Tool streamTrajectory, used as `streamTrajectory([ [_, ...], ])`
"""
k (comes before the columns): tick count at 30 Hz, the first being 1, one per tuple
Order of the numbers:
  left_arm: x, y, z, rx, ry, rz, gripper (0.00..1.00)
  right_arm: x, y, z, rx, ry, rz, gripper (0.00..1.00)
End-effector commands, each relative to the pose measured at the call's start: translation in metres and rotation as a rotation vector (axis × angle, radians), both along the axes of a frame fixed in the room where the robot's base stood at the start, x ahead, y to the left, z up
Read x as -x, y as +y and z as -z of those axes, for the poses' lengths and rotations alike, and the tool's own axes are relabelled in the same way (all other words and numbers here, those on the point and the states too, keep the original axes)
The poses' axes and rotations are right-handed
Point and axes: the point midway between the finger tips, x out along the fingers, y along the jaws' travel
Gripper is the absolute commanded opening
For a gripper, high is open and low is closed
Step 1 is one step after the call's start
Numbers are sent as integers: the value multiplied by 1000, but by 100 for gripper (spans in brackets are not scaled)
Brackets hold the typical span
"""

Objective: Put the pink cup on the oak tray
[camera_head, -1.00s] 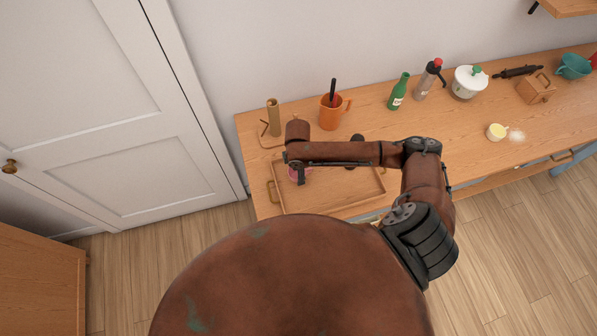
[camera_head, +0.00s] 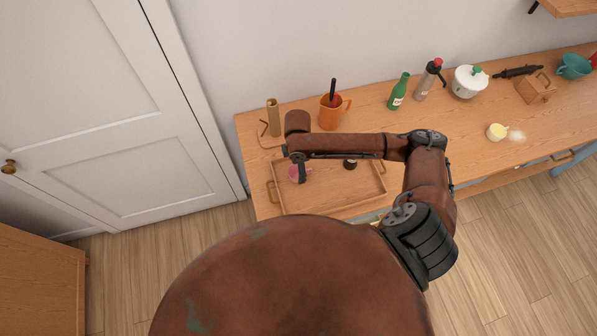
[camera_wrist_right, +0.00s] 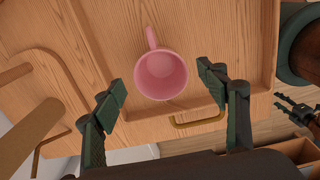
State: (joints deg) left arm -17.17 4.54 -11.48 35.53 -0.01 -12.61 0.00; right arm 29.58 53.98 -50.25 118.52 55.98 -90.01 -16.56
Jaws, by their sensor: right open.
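The pink cup (camera_head: 293,173) stands upright on the oak tray (camera_head: 335,190), near its left end. In the right wrist view the pink cup (camera_wrist_right: 161,76) shows its open mouth, with its handle pointing up the picture, on the bare wood of the tray (camera_wrist_right: 225,45). My right gripper (camera_head: 302,172) is over the cup and partly covers it. In the right wrist view my right gripper (camera_wrist_right: 162,92) is open, its fingers to either side of the cup with gaps and nothing held. What looks like my left gripper (camera_wrist_right: 298,112) shows small at the right edge, its opening unclear.
A dark jar (camera_head: 350,164) is on the tray, partly behind my forearm.

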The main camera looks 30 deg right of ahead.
Motion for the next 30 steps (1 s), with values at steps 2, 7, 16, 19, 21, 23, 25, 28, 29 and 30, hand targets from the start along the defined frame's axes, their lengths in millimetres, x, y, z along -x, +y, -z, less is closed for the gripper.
streamTrajectory([
  [2,0,0,2,0,1,0,40,-1,0,-18,0,-4,-1,67],
  [7,1,0,4,0,1,0,40,-1,0,-51,1,-3,0,67],
  [16,1,0,5,0,1,0,40,0,1,-76,0,1,0,67],
  [19,1,0,5,0,1,0,40,1,1,-77,0,2,0,67],
  [21,1,1,5,0,1,0,40,1,0,-77,0,2,0,67],
  [23,1,1,5,0,1,0,40,1,0,-77,0,2,0,67],
  [25,1,1,5,-1,1,0,40,1,0,-77,0,2,0,67],
  [28,1,1,5,-1,1,0,40,1,1,-76,-1,2,0,67],
  [29,0,1,5,-1,0,0,40,1,2,-76,-2,1,-1,67],
  [30,-2,1,5,-1,-2,0,40,0,4,-75,-3,0,-3,67],
])
